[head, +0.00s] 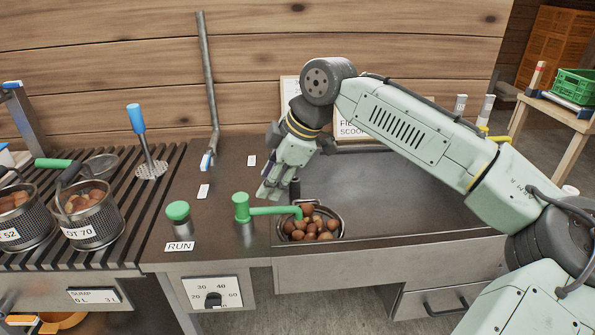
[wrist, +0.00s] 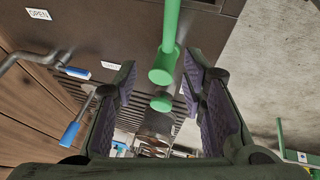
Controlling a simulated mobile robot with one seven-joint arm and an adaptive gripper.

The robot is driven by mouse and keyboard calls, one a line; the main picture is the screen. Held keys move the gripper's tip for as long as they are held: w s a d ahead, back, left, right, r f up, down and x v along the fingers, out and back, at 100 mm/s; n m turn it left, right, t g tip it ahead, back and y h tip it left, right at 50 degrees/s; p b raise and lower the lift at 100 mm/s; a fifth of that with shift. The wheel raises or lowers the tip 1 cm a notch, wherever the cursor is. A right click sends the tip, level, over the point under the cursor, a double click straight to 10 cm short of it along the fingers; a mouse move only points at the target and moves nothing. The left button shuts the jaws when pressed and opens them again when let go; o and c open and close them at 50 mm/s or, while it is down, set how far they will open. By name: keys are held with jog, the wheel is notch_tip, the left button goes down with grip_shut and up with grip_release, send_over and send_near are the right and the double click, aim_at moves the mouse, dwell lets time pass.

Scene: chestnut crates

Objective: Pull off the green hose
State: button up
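The green hose (head: 273,211) runs sideways from a green cap on a short metal post (head: 245,236), and its right end reaches over a metal basket of chestnuts (head: 340,232). In the wrist view the green hose (wrist: 170,30) comes down from the top edge to its round green cap, in the gap between my fingers. My gripper (head: 277,190) is open and points down just above and behind the hose. The wrist view shows both fingers of my gripper (wrist: 160,80) spread wide, with nothing held. I cannot tell how far below the fingertips the hose lies.
A green RUN button (head: 178,211) stands left of the post. Blue-handled tools (head: 137,118) and mesh baskets of chestnuts (head: 95,230) are on the slatted left side. A bent metal pipe lever (head: 207,80) rises behind. The sunken steel tray (head: 400,243) at right has free room.

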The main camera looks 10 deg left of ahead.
aim_at(270, 208)
jog(key=shift+m, duration=0.3)
jog(key=f, duration=0.3)
jog(key=f+p, duration=0.1)
jog(key=f, duration=0.2)
jog(key=w+a+f, duration=0.1)
jog(key=f, duration=0.2)
jog(key=shift+a+f, duration=0.1)
jog(key=shift+f, duration=0.3)
jog(key=shift+c, duration=0.4)
grip_shut()
jog(key=c, duration=0.6)
grip_release()
grip_shut()
